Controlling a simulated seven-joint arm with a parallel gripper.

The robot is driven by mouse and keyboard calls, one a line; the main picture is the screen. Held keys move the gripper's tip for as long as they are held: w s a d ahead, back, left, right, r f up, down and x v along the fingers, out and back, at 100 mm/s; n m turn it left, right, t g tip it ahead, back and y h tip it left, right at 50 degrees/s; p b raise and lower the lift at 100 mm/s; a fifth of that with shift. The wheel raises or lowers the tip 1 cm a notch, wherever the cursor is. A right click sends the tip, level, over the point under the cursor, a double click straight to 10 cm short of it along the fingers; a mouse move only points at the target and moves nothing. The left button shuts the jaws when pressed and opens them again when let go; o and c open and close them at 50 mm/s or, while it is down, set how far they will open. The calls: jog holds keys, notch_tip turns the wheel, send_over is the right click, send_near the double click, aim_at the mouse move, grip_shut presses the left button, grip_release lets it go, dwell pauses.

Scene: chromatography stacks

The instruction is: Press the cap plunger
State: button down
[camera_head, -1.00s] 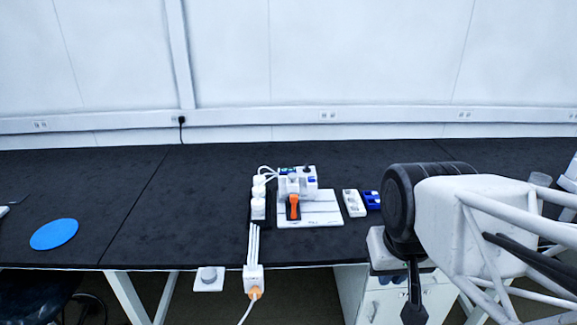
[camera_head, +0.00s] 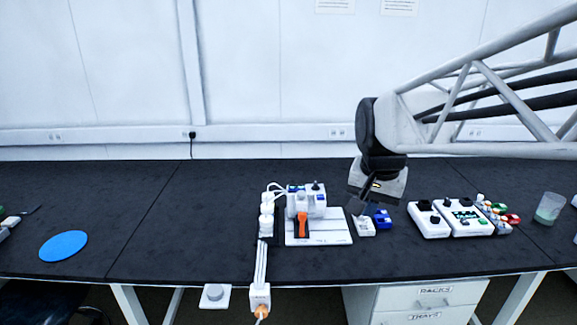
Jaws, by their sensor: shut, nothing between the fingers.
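A white device (camera_head: 318,203) with an orange lever (camera_head: 302,225), a dark knob on top and blue parts stands on a white base plate (camera_head: 318,234) on the black bench. I cannot tell at this size which part is the cap plunger. My gripper (camera_head: 357,207) is to the right of the device, pointing down and slightly left. Its dark fingers are shut and empty. In the picture the tips lie just above a small white block (camera_head: 365,228); I cannot tell whether they touch it. A blue block (camera_head: 382,219) sits right of that.
White control boxes (camera_head: 430,222), small coloured pieces (camera_head: 510,218) and a beaker (camera_head: 549,208) stand on the right. A white power strip (camera_head: 266,224) with cables runs left of the device. A blue disc (camera_head: 63,246) lies far left; the bench between is clear.

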jog(key=w+a+r+m, duration=0.1)
jog(key=w+a+m, duration=0.15)
jog(key=w, duration=0.95)
jog(key=m+g, duration=0.2)
jog(key=m, duration=0.9)
send_over(302, 192)
jog(key=s, duration=0.1)
notch_tip(302, 192, down, 12)
jog(key=shift+a, duration=0.2)
jog(key=shift+n, duration=0.25)
jog(key=f, duration=1.4)
jog(key=shift+w+d, duration=0.1)
jog(key=shift+w, duration=0.25)
